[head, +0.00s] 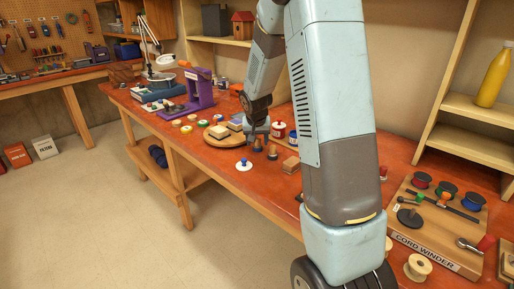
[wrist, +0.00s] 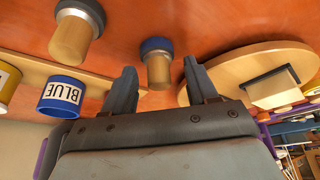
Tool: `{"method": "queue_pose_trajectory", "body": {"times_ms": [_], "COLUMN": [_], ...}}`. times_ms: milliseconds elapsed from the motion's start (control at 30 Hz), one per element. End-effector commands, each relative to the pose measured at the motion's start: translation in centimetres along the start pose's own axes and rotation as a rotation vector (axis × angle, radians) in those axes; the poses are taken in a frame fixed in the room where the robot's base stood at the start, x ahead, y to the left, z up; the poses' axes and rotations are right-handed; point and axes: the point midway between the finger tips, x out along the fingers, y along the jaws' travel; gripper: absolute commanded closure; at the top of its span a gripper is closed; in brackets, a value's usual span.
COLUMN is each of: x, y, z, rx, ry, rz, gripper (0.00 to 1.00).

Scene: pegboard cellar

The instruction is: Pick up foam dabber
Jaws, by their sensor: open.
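Two foam dabbers with wooden handles stand on the orange bench. In the wrist view, one dabber (wrist: 158,68) with a dark blue foam end lies between the fingertips of my gripper (wrist: 160,80), with gaps on both sides. The other dabber (wrist: 75,38), with a dark foam end, is to the left, outside the fingers. In the head view, the dabbers (head: 257,146) and (head: 272,152) show small, just beside my gripper (head: 261,131), which is partly hidden by my arm. My gripper is open and empty.
A round wooden board (wrist: 212,89) with blocks is close to one finger. A blue paint tin (wrist: 62,97) and a yellow tin (wrist: 7,84) stand on the other side. A white disc with a blue knob (head: 244,165) lies near the bench's front edge. A purple tool (head: 200,90) stands farther back.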

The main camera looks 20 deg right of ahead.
Motion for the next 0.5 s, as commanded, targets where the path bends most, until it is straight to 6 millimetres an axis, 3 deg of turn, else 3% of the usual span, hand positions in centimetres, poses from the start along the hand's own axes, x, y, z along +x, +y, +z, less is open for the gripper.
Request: {"method": "queue_pose_trajectory", "body": {"times_ms": [267, 500], "x": [0.19, 0.19], "y": [0.00, -0.01], "z": [-0.02, -0.01], "rx": [0.000, 0.000], "ry": [0.001, 0.000], "rz": [0.000, 0.000], "gripper": [0.42, 0.65]}}
